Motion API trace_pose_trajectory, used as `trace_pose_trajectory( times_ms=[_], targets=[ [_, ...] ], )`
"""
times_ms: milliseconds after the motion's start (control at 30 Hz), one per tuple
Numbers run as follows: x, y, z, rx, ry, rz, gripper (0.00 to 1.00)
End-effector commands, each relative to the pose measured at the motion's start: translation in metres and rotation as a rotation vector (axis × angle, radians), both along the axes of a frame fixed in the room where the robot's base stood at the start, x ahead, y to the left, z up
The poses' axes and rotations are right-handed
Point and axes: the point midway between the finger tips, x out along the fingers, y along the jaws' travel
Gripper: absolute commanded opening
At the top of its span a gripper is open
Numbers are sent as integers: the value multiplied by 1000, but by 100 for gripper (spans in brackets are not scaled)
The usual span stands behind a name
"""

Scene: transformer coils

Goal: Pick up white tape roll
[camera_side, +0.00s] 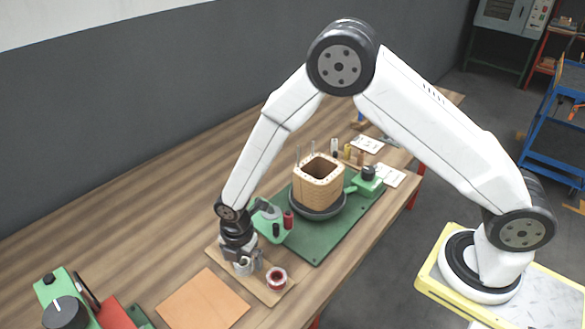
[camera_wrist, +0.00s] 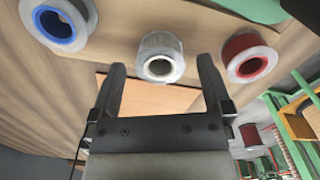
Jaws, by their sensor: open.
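The white tape roll (camera_wrist: 158,44) shows in the wrist view, centred just beyond and between my fingertips. In the side view the white tape roll (camera_side: 243,266) sits on a small wooden board, partly hidden by my gripper (camera_side: 250,262). My gripper (camera_wrist: 162,72) is open, with one dark finger on either side of the line to the roll. It points down over the board, and nothing is held. I cannot tell whether the fingertips overlap the roll in height.
A red tape roll (camera_side: 276,278) sits close by on the wooden board (camera_side: 262,292). A blue-cored roll (camera_wrist: 58,24) is on the other side. An orange-brown sheet (camera_side: 203,300) lies on the table. A green mat (camera_side: 318,248) carries a wooden coil former (camera_side: 318,185).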

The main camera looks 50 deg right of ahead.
Motion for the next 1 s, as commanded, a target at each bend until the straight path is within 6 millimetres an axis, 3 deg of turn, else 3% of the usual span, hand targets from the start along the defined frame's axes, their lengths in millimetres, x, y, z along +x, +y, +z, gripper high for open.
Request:
trace_pose_trajectory(
  times_ms=[200, 700, 733, 767, 1000],
  targets=[
    [0, 0, -14, 0, -1, 0, 100],
    [0, 0, -14, 1, -2, 0, 100],
    [0, 0, -14, 1, -2, 0, 97],
    [0, 0, -14, 1, -2, 0, 87],
    [0, 0, -14, 1, -2, 0, 11]
  ],
)
